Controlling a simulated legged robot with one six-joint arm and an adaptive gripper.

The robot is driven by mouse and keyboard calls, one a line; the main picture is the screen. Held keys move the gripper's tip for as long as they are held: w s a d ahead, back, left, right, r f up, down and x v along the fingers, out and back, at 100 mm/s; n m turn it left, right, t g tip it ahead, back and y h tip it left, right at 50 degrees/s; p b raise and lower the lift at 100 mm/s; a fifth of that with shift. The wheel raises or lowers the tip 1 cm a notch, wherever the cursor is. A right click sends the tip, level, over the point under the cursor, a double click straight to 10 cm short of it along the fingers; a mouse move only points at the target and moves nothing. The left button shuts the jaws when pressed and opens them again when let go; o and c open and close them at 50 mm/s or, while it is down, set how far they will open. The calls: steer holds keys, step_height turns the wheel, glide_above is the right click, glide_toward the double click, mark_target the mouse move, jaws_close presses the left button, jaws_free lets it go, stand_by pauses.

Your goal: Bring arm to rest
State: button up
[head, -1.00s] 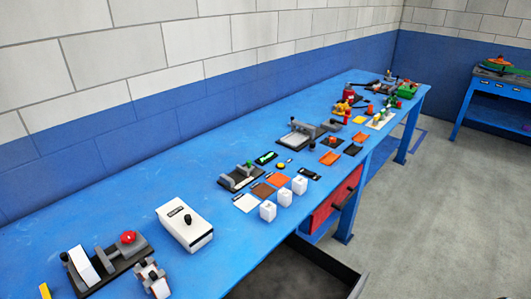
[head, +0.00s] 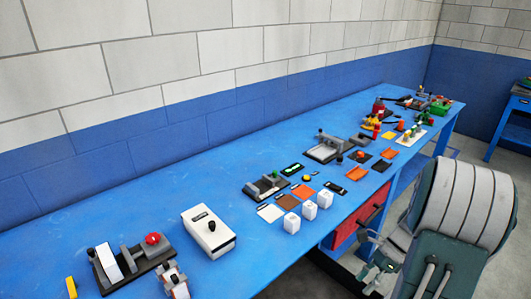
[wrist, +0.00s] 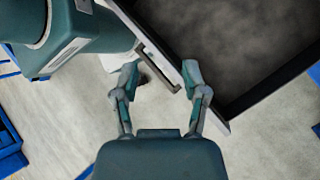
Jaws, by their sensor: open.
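My gripper (wrist: 162,75) is open and empty in the wrist view, its two fingers apart. Between and beyond the fingertips is the light rim of a dark open-topped box or drawer (wrist: 225,40); I cannot tell whether a finger touches it. In the head view my arm is at the lower right, off the front edge of the blue workbench (head: 130,225). My gripper (head: 372,265) is there, low in front of the red drawer front (head: 358,225), and partly hard to make out.
The bench carries a white box with a black knob (head: 210,230), white cubes (head: 309,211), a grey fixture with a red button (head: 135,258) and several small parts. A brick wall runs behind it. Floor is open at the right, with another blue bench (head: 512,125) beyond.

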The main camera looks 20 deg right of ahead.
steer(key=s+a+r+n+t+h, duration=0.1)
steer(key=a+r+n+t+h, duration=0.2)
steer(key=a+r+n, duration=0.6)
steer(key=s+a+r+n+t+h, duration=0.1)
steer(key=a+r+n+t+h, duration=0.2)
steer(key=a+r+n, duration=0.7)
steer(key=a+n+h, duration=0.1)
steer(key=a+n, duration=0.3)
steer(key=a, duration=0.2)
steer(key=shift+s+a+n+h, duration=0.3)
steer(key=shift+s+h, duration=0.1)
steer(key=shift+d, duration=0.1)
